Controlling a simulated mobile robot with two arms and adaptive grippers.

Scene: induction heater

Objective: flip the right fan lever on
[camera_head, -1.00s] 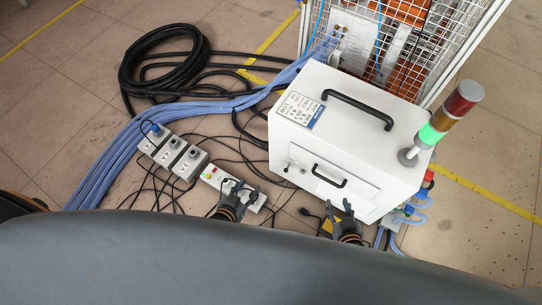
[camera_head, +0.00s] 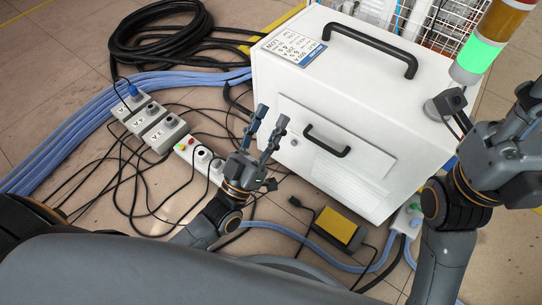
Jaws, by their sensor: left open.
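The white heater box (camera_head: 365,135) stands at centre right. I cannot make out which control is the right fan lever; part of the panel's left side is behind my left gripper. My left gripper (camera_head: 272,117) is open and empty, its fingers pointing up in front of the box's left front edge.
A signal tower with a lit green section (camera_head: 477,58) stands on the box. A yellow pedal (camera_head: 338,226), grey socket boxes (camera_head: 165,132), a power strip (camera_head: 187,145) and many cables lie on the floor. A wire mesh cage (camera_head: 445,27) stands behind.

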